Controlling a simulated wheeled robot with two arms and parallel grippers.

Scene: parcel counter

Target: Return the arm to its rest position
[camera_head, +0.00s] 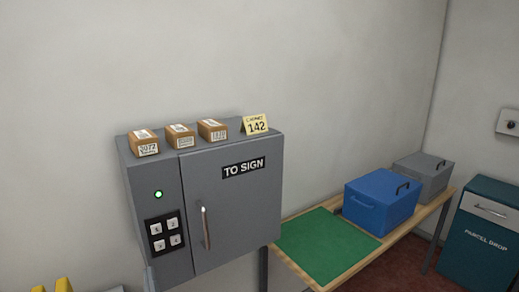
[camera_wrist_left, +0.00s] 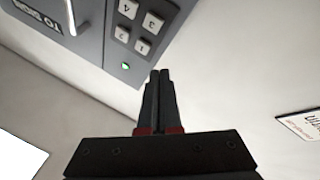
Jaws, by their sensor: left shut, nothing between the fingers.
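My left gripper (camera_wrist_left: 160,85) shows in the left wrist view with its black fingers together, shut and empty. It touches nothing that I can see. In that view the grey cabinet (camera_wrist_left: 88,30) is at the upper left, upside down, with its keypad (camera_wrist_left: 138,25) and lit green light (camera_wrist_left: 125,66) beyond the fingertips. In the head view the cabinet (camera_head: 158,215) stands at the left centre. Its door (camera_head: 235,215), marked TO SIGN, looks shut. I cannot make out my left gripper clearly in the head view. My right gripper is not in view.
A bench to the right holds a green mat (camera_head: 325,245), a blue box (camera_head: 380,203) and a grey box (camera_head: 425,178). A PARCEL DROP bin (camera_head: 485,235) stands far right.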

